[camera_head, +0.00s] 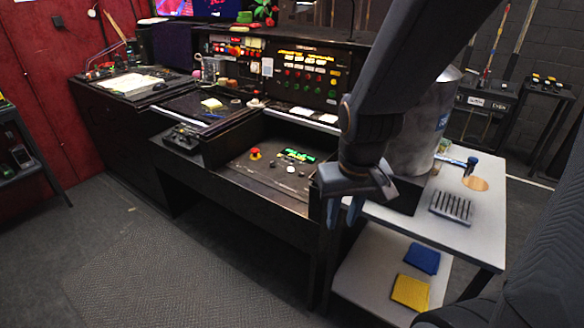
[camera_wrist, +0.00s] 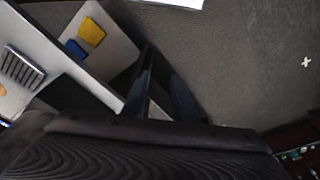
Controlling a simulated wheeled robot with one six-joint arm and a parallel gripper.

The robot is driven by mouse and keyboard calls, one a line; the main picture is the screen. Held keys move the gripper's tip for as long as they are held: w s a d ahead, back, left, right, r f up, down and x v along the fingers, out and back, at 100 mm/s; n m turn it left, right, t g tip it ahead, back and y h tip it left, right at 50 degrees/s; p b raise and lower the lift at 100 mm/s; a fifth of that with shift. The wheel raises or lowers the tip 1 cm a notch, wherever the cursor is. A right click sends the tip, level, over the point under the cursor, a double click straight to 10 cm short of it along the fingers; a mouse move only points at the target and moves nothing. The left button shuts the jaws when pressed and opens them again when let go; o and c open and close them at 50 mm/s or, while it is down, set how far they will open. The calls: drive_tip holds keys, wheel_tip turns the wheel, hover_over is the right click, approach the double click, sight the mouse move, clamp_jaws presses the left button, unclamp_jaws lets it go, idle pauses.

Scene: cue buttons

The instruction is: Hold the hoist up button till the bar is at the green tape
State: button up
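I cannot read which control is hoist up. I cannot make out the bar or the green tape. My gripper (camera_head: 345,212) hangs fingers down, to the right of the panel and in front of the white cart. Its fingers are apart with nothing between them, also in the wrist view (camera_wrist: 161,97). The green-lit panel shows small at the wrist view's lower right corner (camera_wrist: 293,155).
A white two-shelf cart (camera_head: 490,215) stands at the right, with a metal drum (camera_head: 415,135) and a slotted grey block (camera_head: 451,207) on top. Blue (camera_head: 422,259) and yellow (camera_head: 410,292) cloths lie on its lower shelf. Grey floor (camera_head: 170,270) in front is clear.

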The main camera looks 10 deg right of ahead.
drive_tip(key=shift+c, duration=0.2)
clamp_jaws()
idle(1.4)
